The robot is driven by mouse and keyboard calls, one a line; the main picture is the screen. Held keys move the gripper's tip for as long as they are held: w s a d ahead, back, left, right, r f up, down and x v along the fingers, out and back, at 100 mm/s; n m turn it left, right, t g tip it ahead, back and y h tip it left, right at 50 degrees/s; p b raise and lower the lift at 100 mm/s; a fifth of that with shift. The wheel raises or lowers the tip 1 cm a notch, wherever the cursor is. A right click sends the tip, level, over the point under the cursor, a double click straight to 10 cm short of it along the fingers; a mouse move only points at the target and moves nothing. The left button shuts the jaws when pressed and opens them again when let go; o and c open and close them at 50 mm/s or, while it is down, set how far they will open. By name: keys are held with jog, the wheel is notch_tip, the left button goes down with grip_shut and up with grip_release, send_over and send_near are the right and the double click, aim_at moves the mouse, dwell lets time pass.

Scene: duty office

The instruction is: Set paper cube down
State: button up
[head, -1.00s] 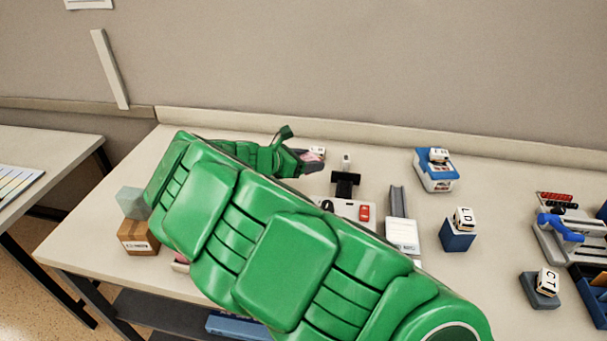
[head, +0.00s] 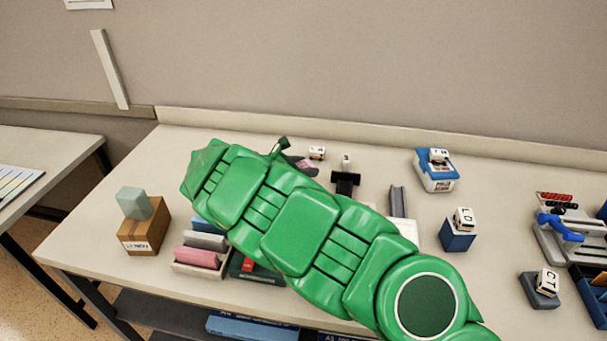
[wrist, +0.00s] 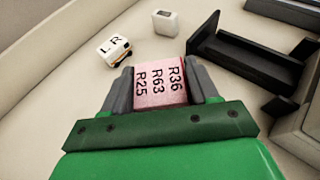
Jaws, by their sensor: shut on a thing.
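The paper cube (wrist: 160,84) is a pink block lettered R36, R63 and R25. In the wrist view my gripper (wrist: 160,74) is shut on it, with one grey finger on each side. In the head view my gripper (head: 302,166) is near the back of the desk, partly behind my green arm, and the cube is hard to make out there. I cannot tell whether the cube touches the desk top.
A white lettered cube (wrist: 114,49) lies just ahead left of my gripper, with a small white block (wrist: 165,22) beyond. A black stand (wrist: 250,55) is close on the right. A cardboard box (head: 146,232) with a pale green block (head: 134,203) stands at the desk's left.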

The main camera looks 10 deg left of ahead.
jog(key=shift+f, duration=1.35)
jog(key=shift+f, duration=0.1)
jog(key=shift+f, duration=0.3)
